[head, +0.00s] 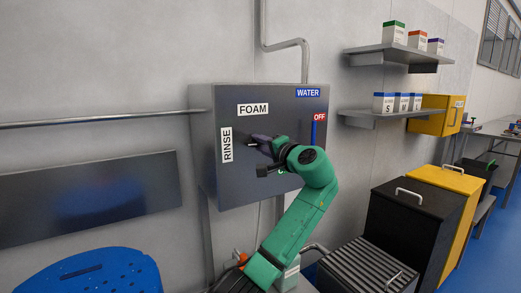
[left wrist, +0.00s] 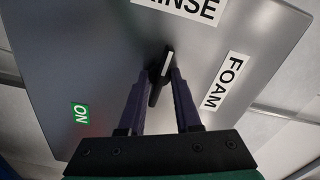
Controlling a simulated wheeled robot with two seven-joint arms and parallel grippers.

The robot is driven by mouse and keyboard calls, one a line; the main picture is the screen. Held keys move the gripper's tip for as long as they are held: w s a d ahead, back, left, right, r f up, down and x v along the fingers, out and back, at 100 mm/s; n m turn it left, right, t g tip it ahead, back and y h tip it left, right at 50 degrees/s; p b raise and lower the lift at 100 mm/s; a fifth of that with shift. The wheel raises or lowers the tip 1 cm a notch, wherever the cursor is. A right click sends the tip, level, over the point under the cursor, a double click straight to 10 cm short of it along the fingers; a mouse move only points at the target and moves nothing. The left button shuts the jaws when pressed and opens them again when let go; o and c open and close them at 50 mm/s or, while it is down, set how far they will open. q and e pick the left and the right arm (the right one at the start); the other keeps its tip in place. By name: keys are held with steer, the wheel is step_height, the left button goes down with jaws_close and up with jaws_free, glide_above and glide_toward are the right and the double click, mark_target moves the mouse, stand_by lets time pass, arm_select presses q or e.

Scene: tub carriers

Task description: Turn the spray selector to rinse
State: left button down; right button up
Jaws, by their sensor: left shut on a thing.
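A dark grey control box (head: 230,185) hangs on the wall with white RINSE (head: 227,145) and FOAM (head: 253,109) labels. My left gripper (head: 262,144) is at its front face. In the left wrist view my left gripper (left wrist: 163,75) is shut on the black selector (left wrist: 154,98), one finger on each side. The selector's white mark (left wrist: 168,62) points towards the RINSE label (left wrist: 178,8), not the FOAM label (left wrist: 222,82). In the head view my gripper hides most of the selector. My right gripper is not in view.
A blue lever (head: 313,132) stands below the red OFF label (head: 320,117) on the box's right side. A green ON label (left wrist: 79,113) shows in the left wrist view. A horizontal pipe (head: 95,120) meets the box's left side. Dark bins (head: 405,225) stand at the right.

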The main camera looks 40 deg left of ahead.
arm_select(q)
steer(key=shift+n, duration=0.4)
steer(key=c, duration=0.6)
jaws_free()
steer(key=shift+s+d+f+b, duration=0.1)
steer(key=shift+d+b, duration=0.2)
steer(key=shift+d, duration=0.1)
steer(key=b+v, duration=0.2)
steer(key=v, duration=1.1)
steer(key=shift+d, duration=0.35)
steer(key=shift+s, duration=0.1)
